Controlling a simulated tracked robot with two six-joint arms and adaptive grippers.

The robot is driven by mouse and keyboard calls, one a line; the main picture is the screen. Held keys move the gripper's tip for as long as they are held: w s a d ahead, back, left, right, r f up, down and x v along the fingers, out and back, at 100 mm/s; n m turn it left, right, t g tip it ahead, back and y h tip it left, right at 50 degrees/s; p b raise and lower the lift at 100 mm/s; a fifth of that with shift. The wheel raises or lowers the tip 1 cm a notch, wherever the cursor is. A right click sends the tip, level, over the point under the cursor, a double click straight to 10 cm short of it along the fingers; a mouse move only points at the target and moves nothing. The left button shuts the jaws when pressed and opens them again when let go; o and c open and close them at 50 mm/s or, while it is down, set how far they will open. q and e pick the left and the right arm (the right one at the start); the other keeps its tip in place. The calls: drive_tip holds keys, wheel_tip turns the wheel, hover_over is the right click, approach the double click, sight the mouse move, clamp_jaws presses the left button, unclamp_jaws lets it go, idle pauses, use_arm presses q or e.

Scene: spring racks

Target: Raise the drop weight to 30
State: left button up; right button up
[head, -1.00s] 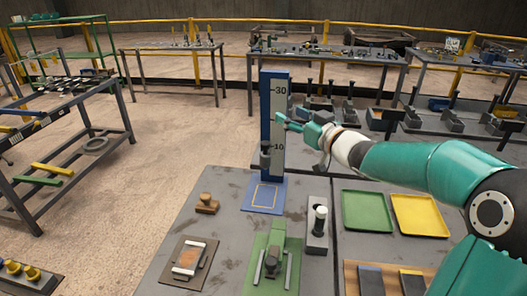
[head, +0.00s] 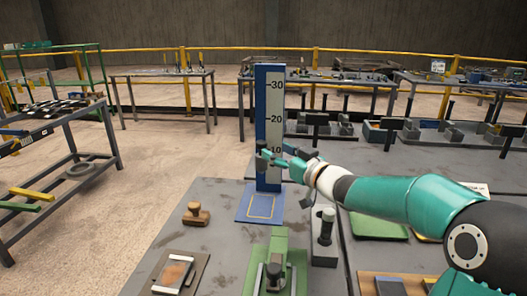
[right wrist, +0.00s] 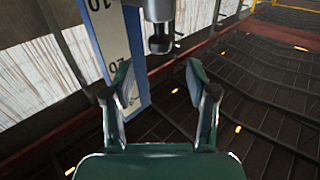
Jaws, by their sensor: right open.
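The drop-weight rig is a blue upright post (head: 261,110) with a pale scale (head: 274,105) marked 10, 20 and 30. It stands on a blue base plate (head: 259,207). My right gripper (head: 268,158) is in front of the post near the 10 mark and mostly hides the weight there. In the right wrist view, the weight (right wrist: 158,10) is a grey metal cylinder with a narrower dark knob (right wrist: 160,42). My right gripper (right wrist: 160,70) is open and empty, and the knob is just beyond its fingertips, roughly centred between them. My left gripper is not in view.
Bare tabletop surrounds the stamp.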

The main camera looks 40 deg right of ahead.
sight(265, 145)
drive_tip(key=w, duration=0.6)
drive_tip(key=shift+w+d, duration=0.1)
drive_tip(key=shift+d, duration=0.2)
clamp_jaws()
